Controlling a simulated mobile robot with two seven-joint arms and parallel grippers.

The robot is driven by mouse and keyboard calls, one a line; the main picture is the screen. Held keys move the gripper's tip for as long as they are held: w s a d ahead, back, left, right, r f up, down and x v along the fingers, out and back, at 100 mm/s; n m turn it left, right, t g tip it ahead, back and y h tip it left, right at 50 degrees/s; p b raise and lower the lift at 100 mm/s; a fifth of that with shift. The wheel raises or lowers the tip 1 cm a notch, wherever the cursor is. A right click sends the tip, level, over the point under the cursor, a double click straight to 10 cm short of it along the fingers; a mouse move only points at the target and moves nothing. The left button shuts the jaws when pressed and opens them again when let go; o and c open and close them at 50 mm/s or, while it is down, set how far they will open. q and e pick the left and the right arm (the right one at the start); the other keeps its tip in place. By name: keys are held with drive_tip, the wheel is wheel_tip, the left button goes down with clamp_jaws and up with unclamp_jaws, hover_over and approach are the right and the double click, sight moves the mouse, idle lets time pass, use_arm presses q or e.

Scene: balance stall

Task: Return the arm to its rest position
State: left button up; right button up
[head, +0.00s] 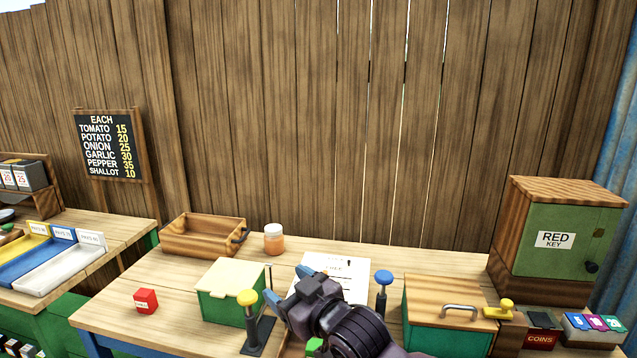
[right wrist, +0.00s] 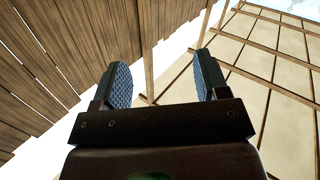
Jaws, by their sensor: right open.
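My right gripper (head: 292,294) is raised over the front middle of the table in the head view, in front of a white paper sheet (head: 335,265) and partly hiding it. In the right wrist view its two fingers (right wrist: 160,88) stand wide apart with nothing between them. My left gripper does not show.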

drive_tip(key=s+d+f+m+t+h, duration=0.1)
drive_tip(key=s+d+f+m+h, duration=0.3)
drive_tip(key=d+f, duration=0.55)
drive_tip(key=s+d+f+m+t+h, duration=0.3)
drive_tip(key=d+f, duration=0.4)
drive_tip(key=d, duration=0.6)
drive_tip(key=s+d+f+m+g+h, duration=0.1)
drive_tip(key=s+d+f+g+h, duration=0.1)
drive_tip(key=s+d+f, duration=0.3)
drive_tip(key=s+d+f+m+g+h, duration=0.1)
drive_tip(key=s+d+f+g+h, duration=0.1)
drive_tip(key=s+d+f, duration=0.3)
drive_tip(key=s+f+g, duration=0.1)
drive_tip(key=s+f, duration=0.3)
drive_tip(key=s, duration=0.4)
drive_tip(key=shift+s+d+m+h, duration=0.2)
drive_tip(key=shift+s+m+h, duration=0.1)
drive_tip(key=shift+m+h, duration=0.1)
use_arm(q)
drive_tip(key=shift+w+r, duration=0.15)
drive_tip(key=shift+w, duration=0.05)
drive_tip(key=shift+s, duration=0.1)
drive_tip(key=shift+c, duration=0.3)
